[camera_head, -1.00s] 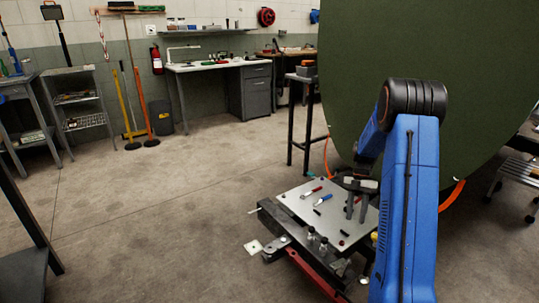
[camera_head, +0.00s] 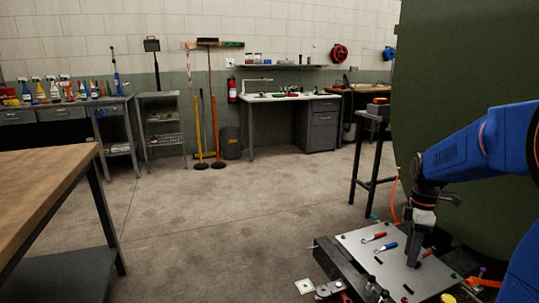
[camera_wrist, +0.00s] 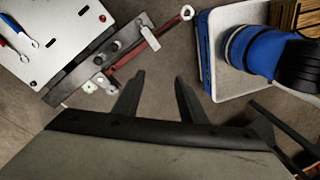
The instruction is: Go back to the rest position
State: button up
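My blue arm (camera_head: 470,145) reaches in from the right in the head view. My gripper (camera_head: 414,262) points down in front of or above the right part of a light grey plate (camera_head: 352,240); I cannot tell the exact height. In the wrist view, the two dark fingers of my gripper (camera_wrist: 157,88) stand apart with nothing between them. A red-handled tool (camera_head: 373,237) and a blue-handled tool (camera_head: 386,248) lie on the plate. The plate also shows at the upper left of the wrist view (camera_wrist: 55,45).
A wooden-topped table (camera_head: 45,185) stands at the left front. The large dark green curved panel (camera_head: 455,60) fills the right. A dark stand (camera_head: 372,155) is beside it. The floor (camera_head: 220,220) between is clear. A white workbench (camera_head: 285,98) is at the back.

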jog(key=s+a+r+m+t, duration=0.2)
jog(key=s+a+m, duration=0.4)
jog(key=s, duration=0.5)
jog(key=s+a+r+m+t, duration=0.3)
jog(key=s+a+m, duration=0.4)
jog(key=s, duration=0.5)
jog(key=shift+t+h, duration=0.3)
jog(key=shift+t, duration=0.3)
